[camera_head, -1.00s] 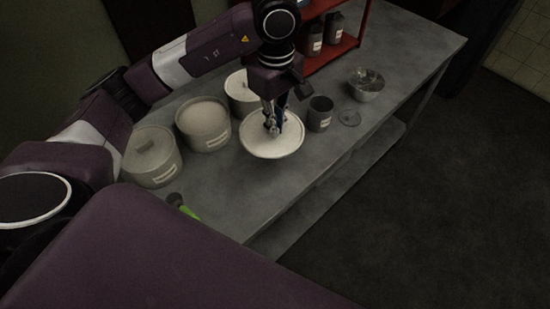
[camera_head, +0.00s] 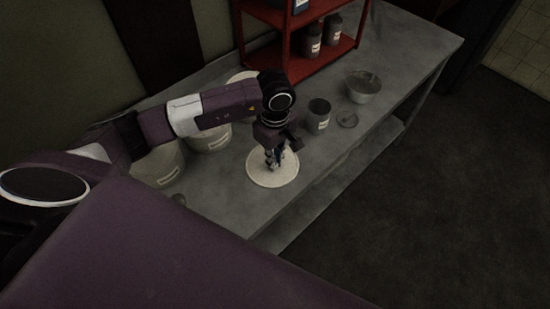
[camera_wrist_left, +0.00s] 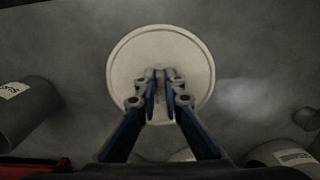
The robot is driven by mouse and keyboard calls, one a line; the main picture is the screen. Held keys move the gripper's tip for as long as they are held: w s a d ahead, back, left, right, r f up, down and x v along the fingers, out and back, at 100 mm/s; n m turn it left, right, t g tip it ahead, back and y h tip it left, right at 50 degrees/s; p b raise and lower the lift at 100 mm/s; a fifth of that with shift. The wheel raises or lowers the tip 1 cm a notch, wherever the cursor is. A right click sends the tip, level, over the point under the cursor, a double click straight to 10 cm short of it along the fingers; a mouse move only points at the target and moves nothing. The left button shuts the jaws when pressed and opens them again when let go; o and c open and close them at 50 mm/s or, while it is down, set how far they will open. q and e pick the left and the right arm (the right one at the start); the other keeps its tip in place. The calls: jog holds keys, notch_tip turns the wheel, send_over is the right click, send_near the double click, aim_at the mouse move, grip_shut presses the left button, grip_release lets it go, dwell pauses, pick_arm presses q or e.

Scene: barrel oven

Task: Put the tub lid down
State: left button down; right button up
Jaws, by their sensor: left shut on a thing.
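The tub lid (camera_head: 284,178) is a round, pale disc near the front edge of the grey table in the head view. My left gripper (camera_head: 274,163) points down over its middle and is shut on its handle. In the left wrist view, the lid (camera_wrist_left: 130,50) fills the centre and the gripper fingers (camera_wrist_left: 160,90) close on its handle, which they mostly hide. The lid looks level and is at or very near the table top; I cannot tell if it touches. My right gripper is not in view.
Pale labelled tubs (camera_head: 160,165) stand at the left, partly behind my arm. A red shelf (camera_head: 290,50) is behind. Bare table (camera_head: 215,185) lies left of the lid.

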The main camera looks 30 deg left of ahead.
pick_arm(q)
jog(key=shift+f, duration=0.15)
jog(key=c, duration=2.1)
grip_release()
jog(key=shift+r, duration=0.5)
notch_tip(320, 180, up, 11)
jog(key=b, duration=0.3)
jog(key=shift+r+b, duration=0.2)
jog(key=shift+b, duration=0.1)
